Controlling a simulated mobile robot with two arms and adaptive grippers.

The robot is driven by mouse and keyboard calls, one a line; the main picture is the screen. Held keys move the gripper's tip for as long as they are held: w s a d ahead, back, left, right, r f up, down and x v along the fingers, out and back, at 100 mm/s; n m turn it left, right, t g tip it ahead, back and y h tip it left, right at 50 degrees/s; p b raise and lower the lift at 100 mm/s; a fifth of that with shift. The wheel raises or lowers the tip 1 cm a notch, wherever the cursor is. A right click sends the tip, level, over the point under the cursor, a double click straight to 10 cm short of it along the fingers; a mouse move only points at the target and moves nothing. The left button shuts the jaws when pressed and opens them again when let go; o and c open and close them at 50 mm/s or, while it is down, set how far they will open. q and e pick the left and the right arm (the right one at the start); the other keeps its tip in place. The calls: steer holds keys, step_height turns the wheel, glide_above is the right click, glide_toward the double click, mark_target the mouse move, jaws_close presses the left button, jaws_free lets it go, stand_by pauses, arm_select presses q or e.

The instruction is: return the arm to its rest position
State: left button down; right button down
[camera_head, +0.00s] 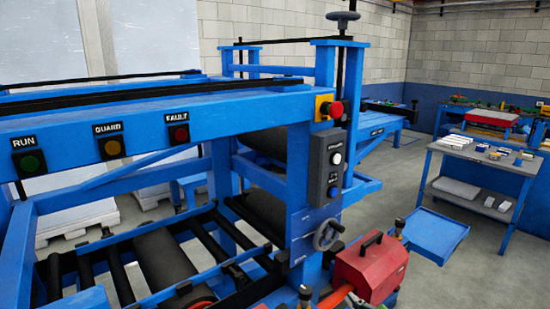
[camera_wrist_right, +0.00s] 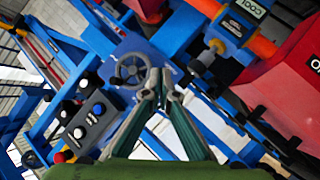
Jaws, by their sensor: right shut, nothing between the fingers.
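My right gripper (camera_wrist_right: 160,78) shows in the right wrist view with its two green-grey fingers shut together at the tips, empty. It points towards the blue machine frame, and behind its tips is a grey handwheel (camera_wrist_right: 130,69). I cannot make out this gripper clearly in the head view. The same handwheel (camera_head: 328,235) sits low on the machine's front post in the head view. My left gripper is in neither view.
The blue machine (camera_head: 230,115) with rollers fills the left and middle. Its post carries a red button (camera_head: 335,109) and a dark control box (camera_head: 325,166). A red box (camera_head: 368,265) stands at lower right.

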steer(key=s+f+m+g+h, duration=0.1)
steer(key=s+f+m+g, duration=0.5)
steer(key=s, duration=1.1)
steer(key=s+f+m+g, duration=0.1)
steer(key=s+f+g, duration=0.5)
steer(key=s, duration=1)
steer(key=s+f+b, duration=0.2)
steer(key=s+f, duration=0.1)
steer(key=f, duration=2.8)
steer(key=s+d+f+b, duration=0.1)
steer(key=s+d+f, duration=0.2)
steer(key=s+f, duration=1.3)
steer(key=shift+s+d+f+g, duration=0.2)
steer(key=shift+s+f+g, duration=0.05)
steer(key=shift+s+g, duration=0.1)
steer(key=shift+w, duration=0.1)
